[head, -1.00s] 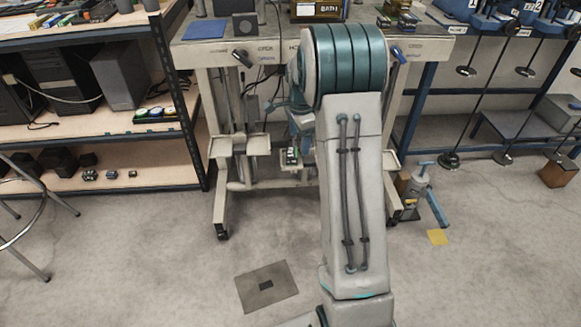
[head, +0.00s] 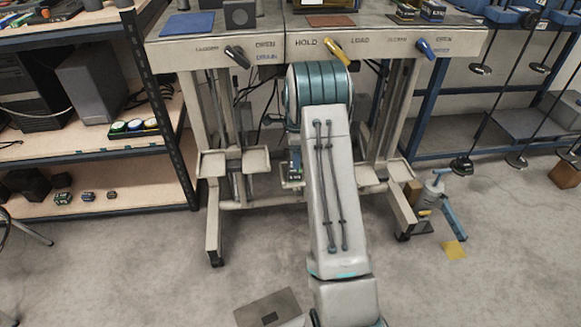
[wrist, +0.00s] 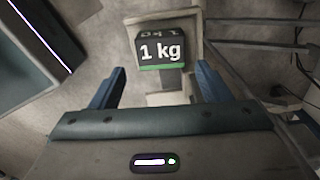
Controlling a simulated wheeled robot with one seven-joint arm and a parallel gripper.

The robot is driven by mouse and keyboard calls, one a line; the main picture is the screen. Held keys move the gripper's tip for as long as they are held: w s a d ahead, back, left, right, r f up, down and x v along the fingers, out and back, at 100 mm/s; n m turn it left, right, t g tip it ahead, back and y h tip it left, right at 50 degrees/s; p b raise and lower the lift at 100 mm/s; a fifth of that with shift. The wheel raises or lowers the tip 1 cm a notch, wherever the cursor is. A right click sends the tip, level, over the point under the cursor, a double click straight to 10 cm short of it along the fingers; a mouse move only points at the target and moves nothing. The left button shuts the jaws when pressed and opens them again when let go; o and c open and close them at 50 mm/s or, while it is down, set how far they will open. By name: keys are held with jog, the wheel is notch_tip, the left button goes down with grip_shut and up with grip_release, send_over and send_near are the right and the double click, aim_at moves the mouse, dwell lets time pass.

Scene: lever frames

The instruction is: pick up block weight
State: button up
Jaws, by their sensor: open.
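The block weight (wrist: 161,50) is a dark block marked "1 kg" with a green lower edge. In the wrist view it sits at top centre, on or over a light tray (wrist: 180,20). My gripper (wrist: 160,82) is open, with a blue finger on each side below the block, and nothing is between the fingers. The block lies just beyond the fingertips, in line with the gap. In the head view the block (head: 294,176) shows small beside my arm, under the bench. My arm hides the gripper there.
The bench (head: 215,52) has a grey lever, a yellow lever (head: 336,52) and a blue lever (head: 425,48) on its front. Its posts and small trays (head: 210,164) stand close around my arm. A shelf rack (head: 95,145) is at left. A floor plate (head: 270,310) lies in front.

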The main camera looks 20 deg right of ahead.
aim_at(294, 171)
notch_tip(294, 171, down, 3)
jog(key=shift+a+r+b, duration=0.15)
jog(key=shift+r+b, duration=0.05)
jog(key=shift+b, duration=0.3)
notch_tip(294, 171, down, 4)
jog(key=shift+w+f+b, duration=0.15)
jog(key=shift+f+b, duration=0.1)
jog(key=shift+b, duration=0.9)
jog(key=c, duration=1.5)
jog(key=shift+r, duration=0.15)
